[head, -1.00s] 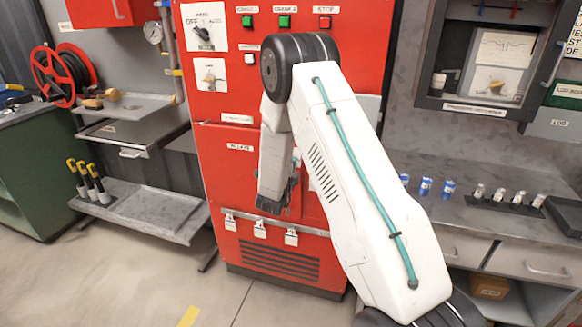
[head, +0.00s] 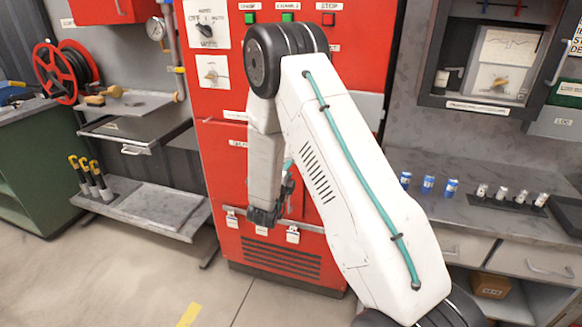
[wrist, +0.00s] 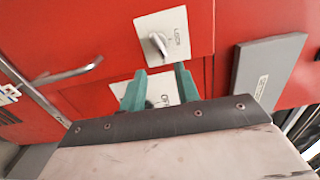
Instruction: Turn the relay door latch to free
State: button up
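The red cabinet (head: 222,105) stands ahead of me, with its lower door partly behind my arm. In the wrist view a white plate (wrist: 177,22) on the red front carries a small grey turning knob, likely the relay door latch (wrist: 159,44). Lettering beside the knob is too small to read surely. A second white plate (wrist: 160,92) shows between my fingers, with partly hidden lettering. My gripper (wrist: 161,76) has two teal fingers, apart and empty, just below the knob in the picture. I cannot tell the gap to the panel. My gripper (head: 264,213) is low before the cabinet in the head view.
A bar handle (wrist: 70,75) juts out left of my fingers, and a grey box (wrist: 262,72) sits at right. Padlock-like hasps (head: 231,218) line the cabinet below. A shelf (head: 150,205) stands left; a workbench (head: 475,215) with cans stands right.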

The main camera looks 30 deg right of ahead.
aim_at(289, 159)
jog(key=shift+v, duration=0.8)
jog(key=o, duration=0.5)
jog(key=shift+w+a, duration=0.1)
jog(key=shift+o, duration=0.4)
jog(key=shift+w+a+r+n, duration=0.1)
jog(key=shift+w+a+n, duration=0.1)
jog(key=shift+a+n, duration=0.15)
jog(key=w+d+n, duration=0.2)
jog(key=n, duration=0.5)
jog(key=w+d+n, duration=0.1)
jog(key=d+n, duration=0.1)
jog(key=n, duration=0.5)
jog(key=w+d+n, duration=0.2)
jog(key=n, duration=0.5)
jog(key=shift+w+d+r, duration=0.15)
jog(key=shift+w+r, duration=0.05)
jog(key=shift+w, duration=0.15)
